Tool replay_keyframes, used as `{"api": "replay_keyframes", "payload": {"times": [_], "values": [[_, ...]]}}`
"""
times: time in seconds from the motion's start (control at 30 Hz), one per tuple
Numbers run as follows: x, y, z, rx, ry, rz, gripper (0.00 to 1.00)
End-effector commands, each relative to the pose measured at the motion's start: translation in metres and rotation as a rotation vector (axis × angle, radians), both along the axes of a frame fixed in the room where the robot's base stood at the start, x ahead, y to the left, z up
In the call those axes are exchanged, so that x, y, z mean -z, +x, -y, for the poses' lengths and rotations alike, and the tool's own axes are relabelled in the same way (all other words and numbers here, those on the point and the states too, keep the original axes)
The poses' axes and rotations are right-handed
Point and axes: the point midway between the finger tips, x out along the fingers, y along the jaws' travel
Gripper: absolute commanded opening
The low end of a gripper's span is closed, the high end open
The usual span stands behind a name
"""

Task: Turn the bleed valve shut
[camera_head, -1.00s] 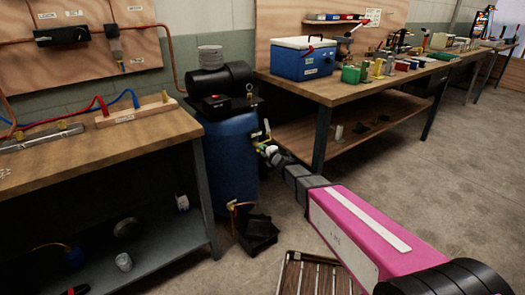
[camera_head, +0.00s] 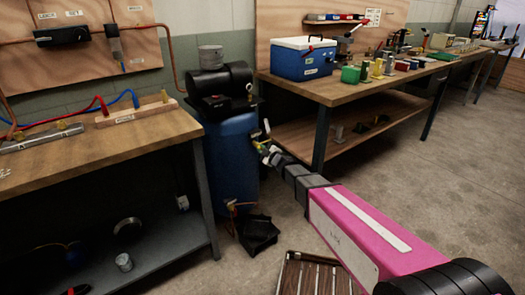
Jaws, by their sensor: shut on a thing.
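A blue upright compressor tank (camera_head: 231,165) with a black motor on top stands between two benches. A small yellow brass valve fitting (camera_head: 257,143) sticks out from the tank's right side at mid-height; this looks like the bleed valve, but it is small and partly hidden. My pink arm reaches in from the lower right. My gripper (camera_head: 268,152) is at the fitting, its grey fingers closed on the valve's handle. The exact grip and the handle's angle are too small to tell.
A black tray (camera_head: 259,234) sits on the floor by the tank. A slatted crate (camera_head: 312,275) is at the bottom centre. The left bench (camera_head: 90,150) and the right bench (camera_head: 350,88) flank the tank. Open floor lies to the right.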

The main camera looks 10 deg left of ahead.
Motion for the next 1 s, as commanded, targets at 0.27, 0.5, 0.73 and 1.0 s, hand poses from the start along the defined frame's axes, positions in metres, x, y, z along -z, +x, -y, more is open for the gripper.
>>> {"api": "replay_keyframes", "payload": {"times": [0.27,0.5,0.73,1.0], "values": [[0.0009,-0.0004,0.0003,0.001,0.169,-0.201,0.00],[0.0009,-0.0004,0.0003,0.001,0.314,-0.371,0.00],[0.0011,-0.0005,0.0004,0.001,0.432,-0.510,0.00],[0.0011,-0.0005,0.0004,0.002,0.522,-0.614,0.00]]}}
